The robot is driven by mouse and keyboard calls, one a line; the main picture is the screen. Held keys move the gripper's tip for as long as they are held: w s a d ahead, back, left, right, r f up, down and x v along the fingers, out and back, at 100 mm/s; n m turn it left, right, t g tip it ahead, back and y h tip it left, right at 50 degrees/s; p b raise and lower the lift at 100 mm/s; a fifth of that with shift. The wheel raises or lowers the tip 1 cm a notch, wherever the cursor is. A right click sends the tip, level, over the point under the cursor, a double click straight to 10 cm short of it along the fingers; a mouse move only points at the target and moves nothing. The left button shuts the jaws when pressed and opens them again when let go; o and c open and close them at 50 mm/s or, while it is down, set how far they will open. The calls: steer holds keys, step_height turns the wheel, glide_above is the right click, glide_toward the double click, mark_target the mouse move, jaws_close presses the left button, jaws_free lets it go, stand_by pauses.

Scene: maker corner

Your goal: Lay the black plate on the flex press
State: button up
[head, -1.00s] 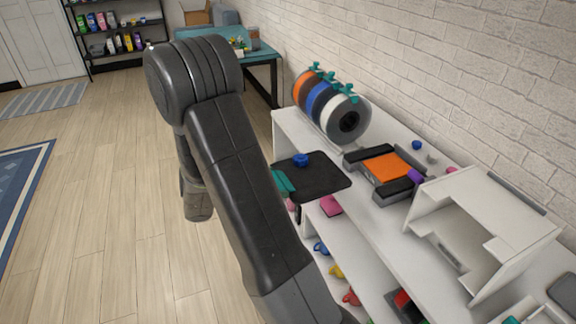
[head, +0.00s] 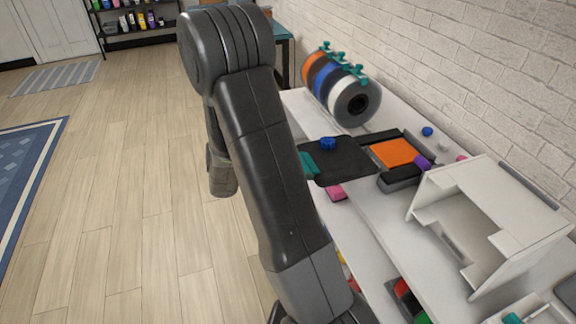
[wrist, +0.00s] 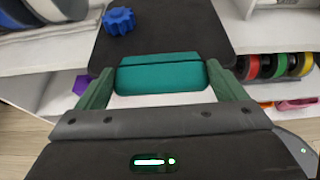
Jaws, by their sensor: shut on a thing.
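The black plate (head: 350,160) is a flat dark sheet with a teal grip (wrist: 160,73) along one edge. In the wrist view my gripper (wrist: 162,78) is shut on this grip, one green finger at each end. A blue knob (head: 328,143) appears to rest on the plate; it also shows in the wrist view (wrist: 118,20). The flex press (head: 402,170) has an orange pad (head: 398,152) between dark bars. In the head view the plate's right edge meets or overlaps the press's left side; I cannot tell its height. My arm hides most of my gripper there.
A rack of filament spools (head: 338,88) stands behind the plate. A purple piece (head: 422,162) is at the press's right side. A white open box (head: 490,215) stands to the right. A pink block (head: 336,192) and coloured items lie below. The wall bounds the back.

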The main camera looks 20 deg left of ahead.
mark_target(355, 154)
steer(key=shift+w+d+b, duration=0.45)
steer(key=shift+w+d, duration=1.6)
steer(key=shift+d, duration=0.75)
steer(key=shift+w+d+b, duration=0.45)
steer(key=shift+w+d, duration=1.55)
steer(key=shift+d, duration=0.85)
steer(key=shift+w+d+b, duration=0.45)
steer(key=shift+w+d, duration=1.6)
steer(key=shift+d, duration=0.75)
steer(key=shift+f+b, duration=1.1)
steer(key=shift+f, duration=0.2)
steer(key=o, duration=0.7)
steer(key=shift+f, duration=0.2)
steer(key=shift+f+b, duration=0.4)
steer(key=shift+b, duration=0.15)
steer(key=shift+s+a, duration=0.1)
